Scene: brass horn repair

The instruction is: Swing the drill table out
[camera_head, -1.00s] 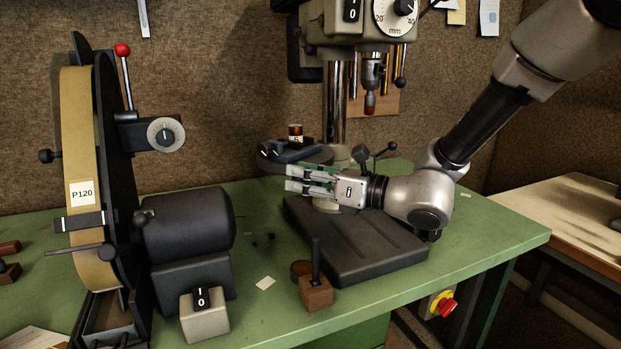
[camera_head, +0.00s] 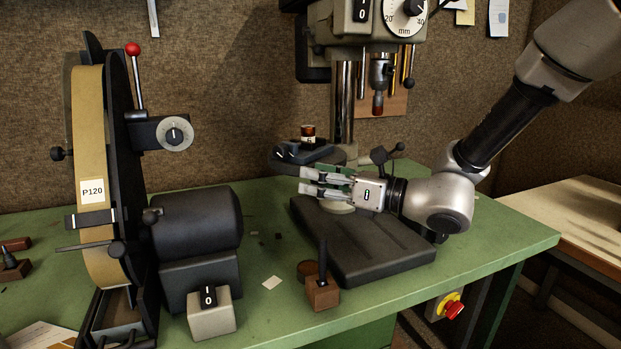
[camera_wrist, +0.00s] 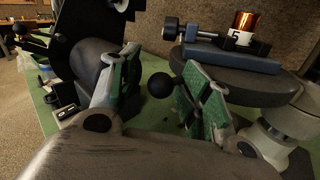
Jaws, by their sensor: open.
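The drill press's round dark table (camera_head: 283,160) juts to the left of the steel column (camera_head: 344,100). A blue-grey vise and a small copper-coloured coil marked 5 (camera_head: 308,134) rest on it. In the wrist view the table (camera_wrist: 255,92) fills the right side, with the vise (camera_wrist: 230,58) and coil (camera_wrist: 243,25) on top. My gripper (camera_head: 304,181) is open, just in front of and below the table edge in the head view. In the wrist view a black ball knob (camera_wrist: 160,85) on a short rod shows between the green-padded fingers. Whether they touch it I cannot tell.
The drill base (camera_head: 380,245) lies below my gripper on the green bench (camera_head: 480,240). A belt sander (camera_head: 92,150) with a black motor (camera_head: 195,228) stands at left. A wooden block with an upright handle (camera_head: 322,290) stands in front. The drill chuck (camera_head: 379,80) hangs above right.

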